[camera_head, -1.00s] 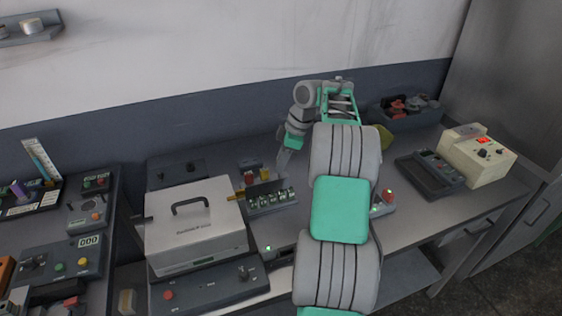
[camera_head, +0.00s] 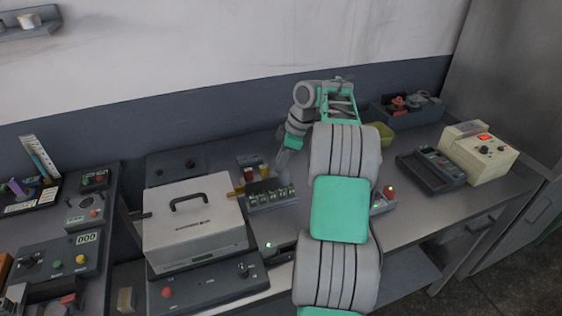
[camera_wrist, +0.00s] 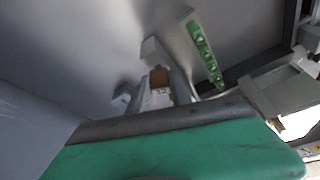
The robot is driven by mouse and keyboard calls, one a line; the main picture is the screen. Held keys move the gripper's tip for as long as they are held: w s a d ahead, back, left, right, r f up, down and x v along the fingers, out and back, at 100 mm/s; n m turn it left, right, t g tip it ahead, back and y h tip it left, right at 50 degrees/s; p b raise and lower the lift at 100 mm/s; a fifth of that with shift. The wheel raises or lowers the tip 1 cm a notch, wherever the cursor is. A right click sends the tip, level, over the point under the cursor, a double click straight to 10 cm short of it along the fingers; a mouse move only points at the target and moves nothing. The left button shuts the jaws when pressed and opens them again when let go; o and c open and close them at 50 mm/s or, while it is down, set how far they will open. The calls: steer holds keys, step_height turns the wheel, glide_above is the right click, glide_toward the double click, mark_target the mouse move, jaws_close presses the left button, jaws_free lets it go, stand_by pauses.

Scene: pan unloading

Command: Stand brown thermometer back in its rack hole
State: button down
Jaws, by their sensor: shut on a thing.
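My gripper (camera_wrist: 160,88) is shut on a small brown piece with a white label reading "32", which looks like the brown thermometer (camera_wrist: 159,76). Most of the thermometer is hidden, so its tilt cannot be told. In the head view my gripper (camera_head: 284,160) hangs just behind and above a grey rack (camera_head: 271,204) with a row of green-marked positions. A green-marked strip, likely this rack, shows in the wrist view (camera_wrist: 205,55), to the right of the held piece and apart from it. The rack hole cannot be made out.
A large grey lidded box (camera_head: 195,222) stands left of the rack. Small red and yellow items (camera_head: 256,172) sit behind the rack. A cream device (camera_head: 478,155), a dark tray (camera_head: 431,168) and a bin of parts (camera_head: 405,108) stand right. My arm hides the middle bench.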

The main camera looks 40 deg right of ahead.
steer(key=shift+f+b, duration=0.3)
steer(key=shift+f, duration=0.1)
steer(key=c, duration=1.1)
jaws_free()
steer(key=p+v, duration=0.4)
steer(key=v, duration=0.4)
steer(key=shift+p, duration=0.35)
steer(key=shift+f, duration=0.15)
